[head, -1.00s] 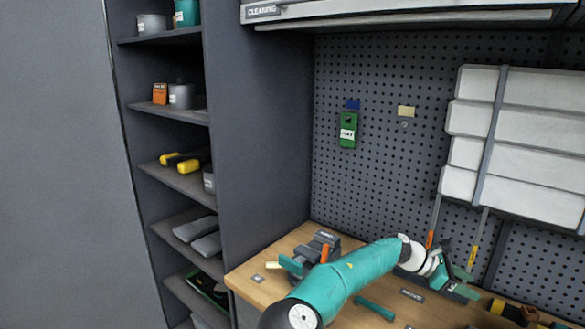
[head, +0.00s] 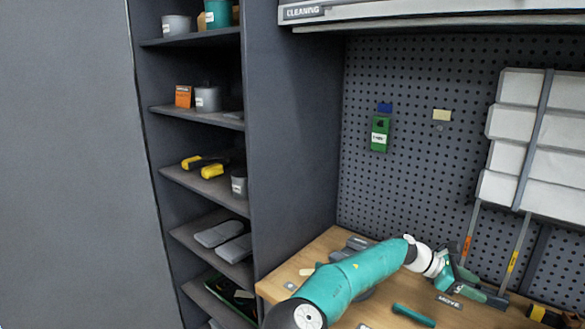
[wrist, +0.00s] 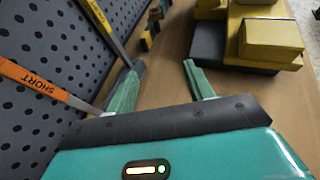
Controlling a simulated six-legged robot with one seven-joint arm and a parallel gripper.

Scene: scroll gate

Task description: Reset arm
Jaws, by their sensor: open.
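My teal arm reaches out over the wooden workbench (head: 320,248) in the head view. My gripper (head: 468,277) is at its far end, low over the bench near the pegboard. In the wrist view my gripper (wrist: 160,80) shows two green fingers spread apart with nothing between them. The orange rod marked SHORT (wrist: 35,82) and a yellow rod (wrist: 102,30) run close beside the left finger; I cannot tell whether they touch it.
Yellow and dark boxes (wrist: 270,42) stand on the bench beyond the right finger. A teal bar (head: 413,315) lies on the bench. A green device (head: 381,134) hangs on the pegboard (head: 420,75). A shelf unit (head: 190,42) with several items stands at left.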

